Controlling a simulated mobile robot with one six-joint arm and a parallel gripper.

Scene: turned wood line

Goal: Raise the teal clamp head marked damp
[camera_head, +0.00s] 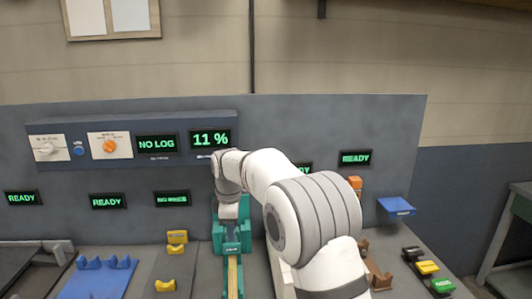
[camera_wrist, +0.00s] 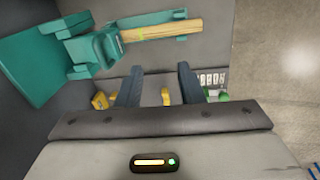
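A teal clamp (camera_head: 219,238) stands below my arm's end in the head view, partly hidden by it. A small label shows on its top, too small to read. It also shows at the upper left of the wrist view as a teal body with a block-like head (camera_wrist: 105,46). A pale wooden rod (camera_head: 233,275) extends from the clamp, and it also shows in the wrist view (camera_wrist: 155,32). My gripper (camera_wrist: 158,72) has its two dark fingers apart with nothing held between them. The clamp head is beyond and left of the fingers, apart from them.
A grey panel carries READY, NO LOG and 11 % displays (camera_head: 210,139). Yellow cradles (camera_head: 177,237) and a blue fixture (camera_head: 105,275) lie left of the clamp. A blue shelf (camera_head: 396,206) and yellow and green blocks (camera_head: 428,267) are at the right.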

